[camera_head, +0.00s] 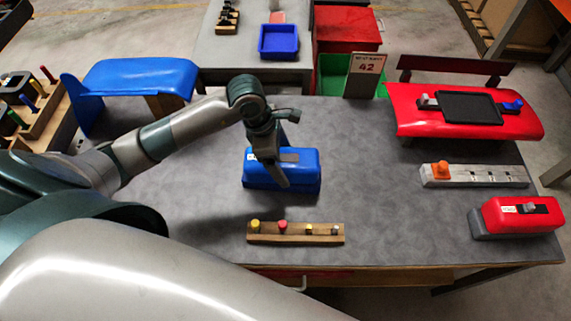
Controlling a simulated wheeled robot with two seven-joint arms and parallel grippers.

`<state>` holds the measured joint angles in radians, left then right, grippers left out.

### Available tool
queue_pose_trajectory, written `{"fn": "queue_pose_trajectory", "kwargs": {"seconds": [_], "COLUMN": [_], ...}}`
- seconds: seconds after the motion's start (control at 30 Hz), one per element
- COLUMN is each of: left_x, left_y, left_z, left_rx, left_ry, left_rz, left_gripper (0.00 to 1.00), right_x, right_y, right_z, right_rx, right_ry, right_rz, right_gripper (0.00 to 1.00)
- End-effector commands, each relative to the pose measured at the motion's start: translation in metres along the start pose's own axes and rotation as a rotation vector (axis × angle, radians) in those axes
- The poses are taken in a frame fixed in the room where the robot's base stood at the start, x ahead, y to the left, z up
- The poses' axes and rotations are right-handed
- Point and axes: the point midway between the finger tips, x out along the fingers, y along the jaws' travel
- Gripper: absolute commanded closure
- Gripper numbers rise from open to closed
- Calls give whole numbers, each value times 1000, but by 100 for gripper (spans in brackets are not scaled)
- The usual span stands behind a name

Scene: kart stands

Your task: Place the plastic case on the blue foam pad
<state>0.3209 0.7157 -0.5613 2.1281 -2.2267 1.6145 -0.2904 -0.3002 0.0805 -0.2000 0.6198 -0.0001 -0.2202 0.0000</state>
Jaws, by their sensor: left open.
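My left gripper (278,172) comes in from the left and hangs over a blue block (308,178) near the middle of the grey table. Its jaws are open, and they hide part of the block's top and front. A grey patch shows on top of the block beside the fingers; I cannot tell whether it is the plastic case or part of the block. No separate blue foam pad can be made out clearly. My right gripper is not in view.
A wooden strip with several small knobs (295,237) lies in front of the block. At right are a red bench (410,125) with a black tray (470,107), a grey rail (475,181) and a red block (510,217). A sign (364,76) stands behind. The table's centre right is clear.

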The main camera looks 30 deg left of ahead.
Motion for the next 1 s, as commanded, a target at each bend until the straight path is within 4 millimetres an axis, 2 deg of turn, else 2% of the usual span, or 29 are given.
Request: {"fn": "queue_pose_trajectory", "kwargs": {"seconds": [0.2, 0.5, 0.7, 1.0], "left_x": [-38, -83, -92, -93], "left_y": [2, 1, 0, 0], "left_z": [-1, 0, 0, 0], "left_rx": [2, 1, -1, -1], "left_ry": [-1, -2, 0, 0], "left_rz": [7, 4, 1, 0], "left_gripper": [15, 15, 15, 15], "right_x": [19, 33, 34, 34], "right_y": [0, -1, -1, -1], "right_z": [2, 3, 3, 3], "right_rx": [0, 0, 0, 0], "right_ry": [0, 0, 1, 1], "right_rz": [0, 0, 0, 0], "right_gripper": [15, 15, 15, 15]}}
